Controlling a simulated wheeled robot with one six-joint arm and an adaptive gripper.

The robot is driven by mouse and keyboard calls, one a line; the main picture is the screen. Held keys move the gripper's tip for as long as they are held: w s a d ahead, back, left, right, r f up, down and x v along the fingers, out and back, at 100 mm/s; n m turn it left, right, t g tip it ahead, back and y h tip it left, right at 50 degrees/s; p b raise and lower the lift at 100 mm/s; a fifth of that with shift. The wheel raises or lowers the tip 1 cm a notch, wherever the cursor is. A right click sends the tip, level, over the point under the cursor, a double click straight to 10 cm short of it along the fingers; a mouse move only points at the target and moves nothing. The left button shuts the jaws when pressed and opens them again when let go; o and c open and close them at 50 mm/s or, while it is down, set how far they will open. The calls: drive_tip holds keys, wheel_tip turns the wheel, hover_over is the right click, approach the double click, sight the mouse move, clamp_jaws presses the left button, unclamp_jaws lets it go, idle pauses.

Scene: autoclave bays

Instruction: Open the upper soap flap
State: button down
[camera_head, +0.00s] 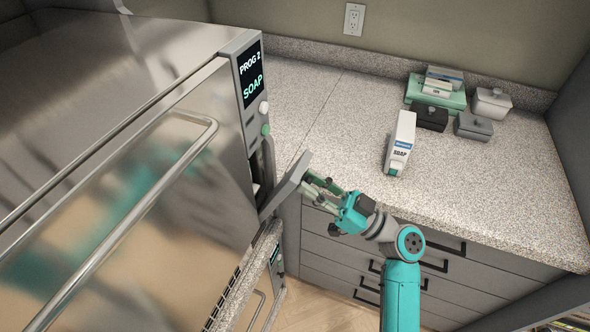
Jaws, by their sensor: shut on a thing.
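The upper soap flap (285,187) is a grey panel on the front edge of the steel autoclave (130,120), below its control panel. It stands tilted outward, with a dark opening (262,170) showing behind it. My gripper (314,184) is at the flap's right side, its fingers closed on the flap's edge. The exact contact is small and partly hidden. The control panel (250,75) reads "PROG 2" and "SOAP", with a white knob (263,107) and a green button (266,129) below it.
A soap box (400,143) stands on the speckled counter (340,100). Several small containers, including a black one (429,116) and a green one (440,98), sit at the back right. Drawers with dark handles (445,245) lie below my arm. A long door handle (150,200) crosses the autoclave front.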

drive_tip(key=s+d+f+y, duration=0.1)
drive_tip(key=d+f, duration=0.2)
drive_tip(key=f, duration=0.6)
drive_tip(key=s+d+f+t+y, duration=0.1)
drive_tip(key=d+f+y, duration=0.1)
drive_tip(key=f, duration=0.7)
drive_tip(key=shift+d+f, duration=0.3)
drive_tip(key=shift+d, duration=0.3)
drive_tip(key=c, duration=1)
unclamp_jaws()
drive_tip(key=shift+s, duration=0.1)
drive_tip(key=shift+d, duration=0.1)
drive_tip(key=v, duration=1.1)
drive_tip(key=shift+s+d+f, duration=0.1)
drive_tip(key=shift+d+f, duration=0.1)
drive_tip(key=shift+f, duration=0.2)
